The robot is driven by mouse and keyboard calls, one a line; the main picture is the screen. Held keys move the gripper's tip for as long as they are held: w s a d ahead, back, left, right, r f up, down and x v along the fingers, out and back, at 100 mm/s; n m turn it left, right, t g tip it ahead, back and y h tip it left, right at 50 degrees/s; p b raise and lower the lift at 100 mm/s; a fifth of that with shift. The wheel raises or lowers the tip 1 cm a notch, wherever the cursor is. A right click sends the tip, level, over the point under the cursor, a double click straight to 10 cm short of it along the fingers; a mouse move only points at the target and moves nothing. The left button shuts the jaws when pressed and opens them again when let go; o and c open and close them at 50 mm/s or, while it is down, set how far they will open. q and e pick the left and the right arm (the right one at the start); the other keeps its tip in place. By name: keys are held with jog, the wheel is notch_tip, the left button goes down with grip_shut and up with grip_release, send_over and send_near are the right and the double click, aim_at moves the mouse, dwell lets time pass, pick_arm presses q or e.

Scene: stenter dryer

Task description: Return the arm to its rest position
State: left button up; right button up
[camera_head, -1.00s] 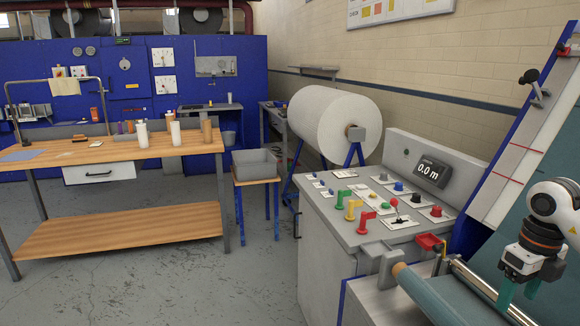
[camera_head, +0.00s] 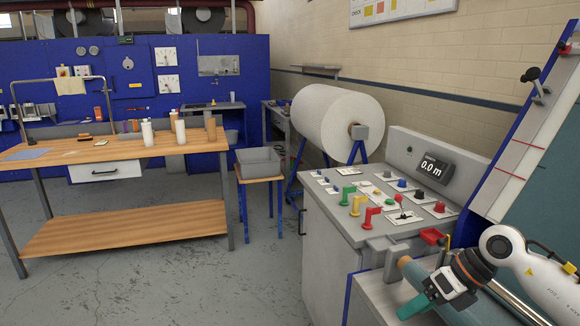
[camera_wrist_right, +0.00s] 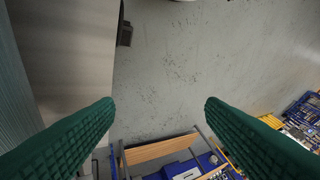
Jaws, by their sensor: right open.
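My right arm (camera_head: 520,262) comes in from the right edge in the head view. Its gripper (camera_head: 412,308) points left and down, over the teal roll at the front of the machine. In the right wrist view the two green fingers (camera_wrist_right: 158,112) stand wide apart with nothing between them. Past them I see grey floor and the wooden workbench. My left gripper is not in view.
The control panel (camera_head: 345,222) with coloured levers and a 0.0 m display (camera_head: 432,167) stands beside the arm. A wooden workbench (camera_head: 125,232) stands at left. The floor (camera_head: 200,285) between is clear.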

jog(key=s+a+r+m+t+y, duration=0.1)
jog(key=a+r+m+t+y, duration=0.2)
jog(key=a+y, duration=0.45)
jog(key=s+a+r+m+t+y, duration=0.2)
jog(key=a+r+m+t+y, duration=0.15)
jog(key=a, duration=0.65)
jog(key=s+d+f+m+t+h, duration=0.1)
jog(key=d+f+m+t+h, duration=0.25)
jog(key=m+h, duration=0.4)
jog(key=d+f+m+t+h, duration=0.2)
jog(key=d+f+m+h, duration=0.25)
jog(key=m, duration=0.65)
jog(key=s+d+f+m+t+h, duration=0.1)
jog(key=d+f+m+t+h, duration=0.1)
jog(key=d+f+m+h, duration=0.5)
jog(key=s+a+f+m+g+y, duration=0.1)
jog(key=s+f+m+g, duration=0.45)
jog(key=s, duration=0.55)
jog(key=s+a+f+m+g+y, duration=0.1)
jog(key=s+f+m+g, duration=0.1)
jog(key=s+f+g, duration=0.8)
notch_tip(320, 180, down, 22)
jog(key=s+t+p, duration=0.2)
jog(key=s, duration=0.1)
jog(key=s+d+f+g+p, duration=0.1)
jog(key=s+d+f, duration=0.2)
jog(key=s+f, duration=1.1)
jog(key=shift+s+h, duration=0.3)
jog(key=shift+s, duration=0.7)
